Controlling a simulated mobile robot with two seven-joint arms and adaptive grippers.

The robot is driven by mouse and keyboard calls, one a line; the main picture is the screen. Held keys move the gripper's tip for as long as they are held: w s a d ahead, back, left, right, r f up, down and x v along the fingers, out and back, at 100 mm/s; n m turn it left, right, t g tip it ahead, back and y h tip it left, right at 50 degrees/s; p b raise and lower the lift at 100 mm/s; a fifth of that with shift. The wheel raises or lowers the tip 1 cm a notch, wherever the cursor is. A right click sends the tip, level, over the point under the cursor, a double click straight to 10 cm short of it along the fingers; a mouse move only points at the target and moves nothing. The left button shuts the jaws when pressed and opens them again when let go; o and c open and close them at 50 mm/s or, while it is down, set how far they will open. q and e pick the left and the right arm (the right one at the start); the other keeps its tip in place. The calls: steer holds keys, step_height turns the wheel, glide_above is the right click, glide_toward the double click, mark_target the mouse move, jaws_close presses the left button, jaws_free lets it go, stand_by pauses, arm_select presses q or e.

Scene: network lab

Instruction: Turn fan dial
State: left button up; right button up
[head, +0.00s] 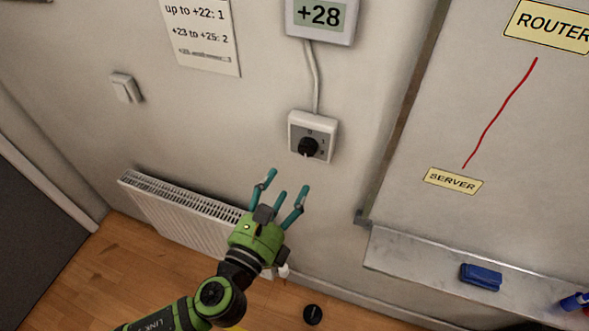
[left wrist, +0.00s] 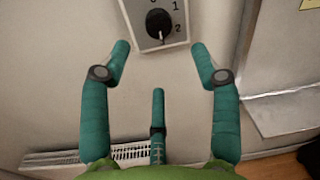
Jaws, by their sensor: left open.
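The fan dial is a black round knob (head: 308,147) on a pale wall box (head: 325,130) with numbered positions. In the left wrist view the dial (left wrist: 159,24) is at the top centre, with 1 and 2 printed to its right. A display (head: 319,15) above the box reads +28. My left gripper (head: 281,186) is green with teal fingers. It is open and empty, below the dial and apart from it; its spread fingers (left wrist: 160,60) point toward the wall box in the left wrist view. My right gripper is not in view.
A white radiator (head: 175,210) stands low on the wall behind my left arm. A whiteboard (head: 420,120) with a ledge (head: 420,258) holding a blue eraser (head: 481,276) is to the right. A notice (head: 203,35) and a light switch (head: 126,88) are to the left.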

arm_select(q)
steer(key=shift+v, duration=1.25)
